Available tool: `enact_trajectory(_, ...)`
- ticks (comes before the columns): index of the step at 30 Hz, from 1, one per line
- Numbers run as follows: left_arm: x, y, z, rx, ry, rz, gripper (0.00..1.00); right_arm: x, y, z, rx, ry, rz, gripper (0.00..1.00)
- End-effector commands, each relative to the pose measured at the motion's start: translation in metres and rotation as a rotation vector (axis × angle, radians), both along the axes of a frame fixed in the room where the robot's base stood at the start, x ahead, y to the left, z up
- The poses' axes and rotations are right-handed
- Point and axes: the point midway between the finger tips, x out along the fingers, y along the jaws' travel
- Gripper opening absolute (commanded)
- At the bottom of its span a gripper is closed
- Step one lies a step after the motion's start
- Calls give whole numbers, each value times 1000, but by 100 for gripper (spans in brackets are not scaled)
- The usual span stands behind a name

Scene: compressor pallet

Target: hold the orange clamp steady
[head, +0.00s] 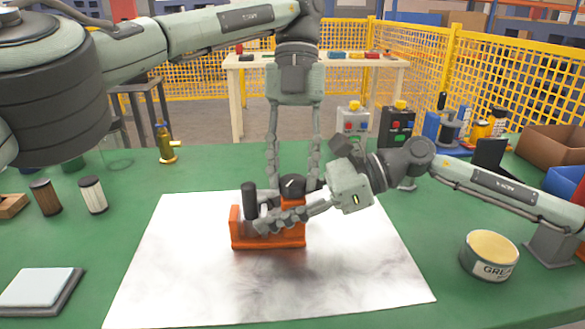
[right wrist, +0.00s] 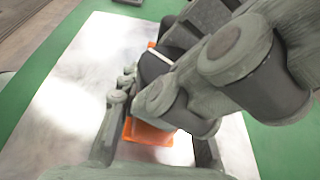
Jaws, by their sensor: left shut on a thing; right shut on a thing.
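The orange clamp (head: 268,238) stands on the white sheet in the middle of the green table. It has an upright black cylinder at its left and a black round top at its right. My left gripper (head: 294,182) reaches straight down from above, its fingers on either side of the black top, shut on the clamp. My right gripper (head: 262,224) comes in low from the right and is shut on the clamp; its fingers hide the clamp's middle. In the right wrist view the orange clamp (right wrist: 148,133) shows between and behind the fingers, which hide the exact contact.
The white sheet (head: 170,280) is otherwise clear. A grease tin (head: 489,256) stands at right. A brass bottle (head: 165,143) and control boxes (head: 397,126) stand toward the back.

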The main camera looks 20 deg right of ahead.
Motion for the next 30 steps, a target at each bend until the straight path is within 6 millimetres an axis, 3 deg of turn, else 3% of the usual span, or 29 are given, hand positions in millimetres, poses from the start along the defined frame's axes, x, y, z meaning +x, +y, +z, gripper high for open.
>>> enact_trajectory(1,5,7,0,17,-9,1,6,1,-3,-1,-7,1,-4,0)
enact_trajectory(17,5,7,-1,16,-5,-23,6,1,-4,-1,-8,1,-5,0)
enact_trajectory(18,5,7,-1,16,-5,-22,37,1,-4,-1,-9,1,-5,0)
enact_trajectory(21,5,6,-1,15,-6,-23,50,1,-3,-1,-8,1,-5,0)
enact_trajectory(23,4,6,-1,14,-5,-25,56,1,-3,-1,-7,0,-5,0)
enact_trajectory(30,2,3,-1,9,-4,-29,56,1,-2,-2,-6,1,-3,0)
